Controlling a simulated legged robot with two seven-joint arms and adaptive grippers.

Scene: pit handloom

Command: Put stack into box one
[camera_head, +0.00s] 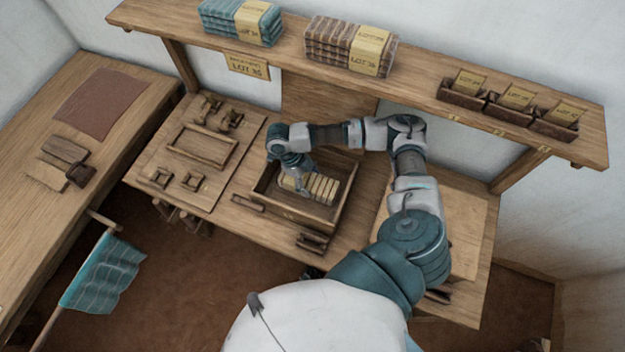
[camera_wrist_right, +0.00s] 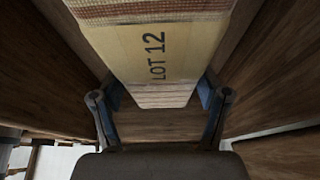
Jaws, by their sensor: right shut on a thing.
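My right gripper (camera_head: 297,187) is over the left part of an open wooden box (camera_head: 264,179) on the table. In the right wrist view its two fingers (camera_wrist_right: 160,98) are shut on the sides of a stack (camera_wrist_right: 120,45) with a pale band reading "LOT 12" and a reddish-brown woven edge. Dark wooden walls stand on both sides of the stack there. In the head view several pale upright pieces (camera_head: 325,188) show inside the box, to the right of the gripper. I cannot tell whether the held stack touches the box floor. My left gripper is out of view.
A shelf (camera_head: 420,82) above the table holds a teal stack (camera_head: 225,21), a brown stack (camera_head: 335,45) and small labelled trays (camera_head: 510,106). A tray frame (camera_head: 202,146) and small wooden parts lie left of the box. A teal flag-like cloth (camera_head: 105,275) hangs lower left.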

